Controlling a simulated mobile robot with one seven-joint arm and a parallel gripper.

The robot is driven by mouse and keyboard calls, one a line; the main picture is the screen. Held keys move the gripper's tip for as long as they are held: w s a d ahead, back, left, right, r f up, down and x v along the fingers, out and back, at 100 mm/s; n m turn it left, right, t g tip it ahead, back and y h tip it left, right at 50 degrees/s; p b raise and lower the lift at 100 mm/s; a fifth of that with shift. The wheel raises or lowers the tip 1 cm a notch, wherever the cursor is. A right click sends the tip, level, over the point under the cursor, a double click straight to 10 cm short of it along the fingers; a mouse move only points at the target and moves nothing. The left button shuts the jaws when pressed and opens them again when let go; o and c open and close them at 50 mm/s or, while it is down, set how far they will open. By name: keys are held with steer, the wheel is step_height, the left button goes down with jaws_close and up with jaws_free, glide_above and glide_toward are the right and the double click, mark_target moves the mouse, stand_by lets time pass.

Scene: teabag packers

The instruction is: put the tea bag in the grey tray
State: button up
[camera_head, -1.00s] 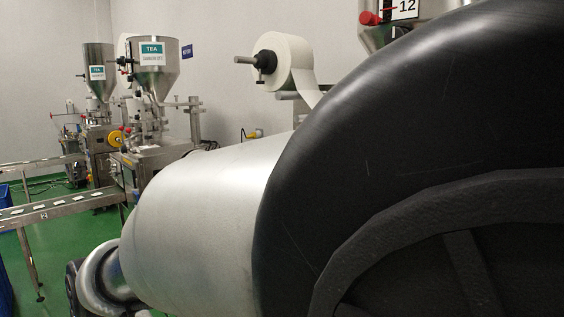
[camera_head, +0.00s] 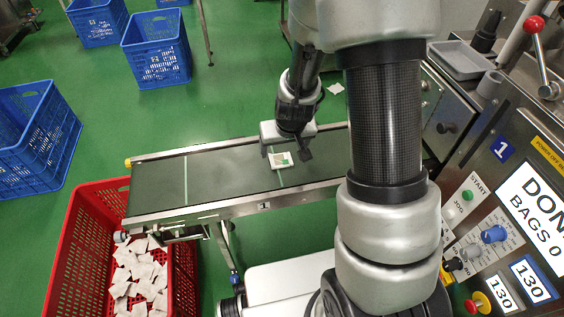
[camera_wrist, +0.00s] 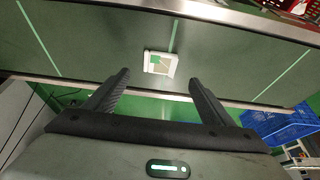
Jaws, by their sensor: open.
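A white tea bag with a green and brown print (camera_head: 281,160) lies flat on the dark conveyor belt (camera_head: 225,175). It also shows in the wrist view (camera_wrist: 160,63), just beyond my fingertips and roughly centred between them. My gripper (camera_head: 287,152) is open and empty, with its fingers pointing at the tea bag. In the wrist view both fingers of my gripper (camera_wrist: 159,78) are spread wide. Whether they are above belt height is hard to tell. The grey tray (camera_head: 460,60) sits on the machine at upper right and looks empty.
A red crate (camera_head: 62,250) with several tea bags stands under the belt's left end. Blue crates (camera_head: 157,48) stand on the green floor. A white bag (camera_head: 336,88) lies on the floor. The machine panel (camera_head: 500,200) with knobs and a red-knobbed lever (camera_head: 535,26) fills the right.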

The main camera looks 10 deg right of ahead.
mark_target(281, 160)
steer(key=shift+x, duration=1.05)
steer(key=shift+s+b+x, duration=0.2)
steer(key=shift+b+x, duration=0.9)
steer(key=shift+x, duration=1.6)
steer(key=c, duration=1.2)
steer(key=shift+c, duration=0.6)
